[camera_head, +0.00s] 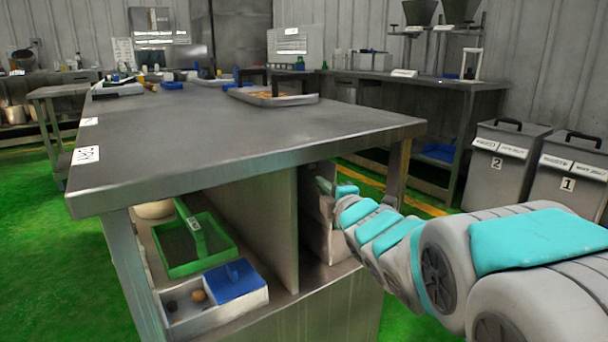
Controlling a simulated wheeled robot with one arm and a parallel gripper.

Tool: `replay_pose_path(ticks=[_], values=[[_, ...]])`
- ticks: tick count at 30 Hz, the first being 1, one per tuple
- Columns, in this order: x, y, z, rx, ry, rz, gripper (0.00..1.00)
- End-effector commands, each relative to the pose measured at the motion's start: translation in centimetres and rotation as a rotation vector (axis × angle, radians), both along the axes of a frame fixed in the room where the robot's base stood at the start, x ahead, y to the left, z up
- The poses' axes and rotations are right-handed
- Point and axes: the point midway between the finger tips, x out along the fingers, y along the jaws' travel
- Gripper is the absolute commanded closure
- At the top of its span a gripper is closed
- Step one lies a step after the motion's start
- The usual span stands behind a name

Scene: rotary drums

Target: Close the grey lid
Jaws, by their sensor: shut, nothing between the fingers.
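My arm reaches from the right to the open shelf under the steel table. My gripper (325,186) is small and partly hidden at the right-hand compartment, beside a grey box-like front (318,212); it looks shut and empty. Whether it touches that front, I cannot tell. No lid can be made out clearly there. Two grey bins stand at the right, marked 2 (500,165) and 1 (568,178). Each has a grey top with a black handle, and both tops look down. My gripper is well away from these bins.
The steel table (230,135) overhangs the shelf, with a table leg (397,172) right of my gripper. An upright divider (262,215) stands left of it. A green tray (190,250) and a white box with a blue part (215,300) sit in the left compartment.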

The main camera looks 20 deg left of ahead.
Motion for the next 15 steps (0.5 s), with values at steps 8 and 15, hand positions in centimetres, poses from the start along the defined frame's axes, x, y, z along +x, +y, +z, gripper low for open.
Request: replay_pose_path(ticks=[8,15], values=[[1.0,1.8,0.3,-0.002,-0.028,0.022,1.0],[3.8,3.8,0.2,0.0,-0.026,0.02,1.0]])
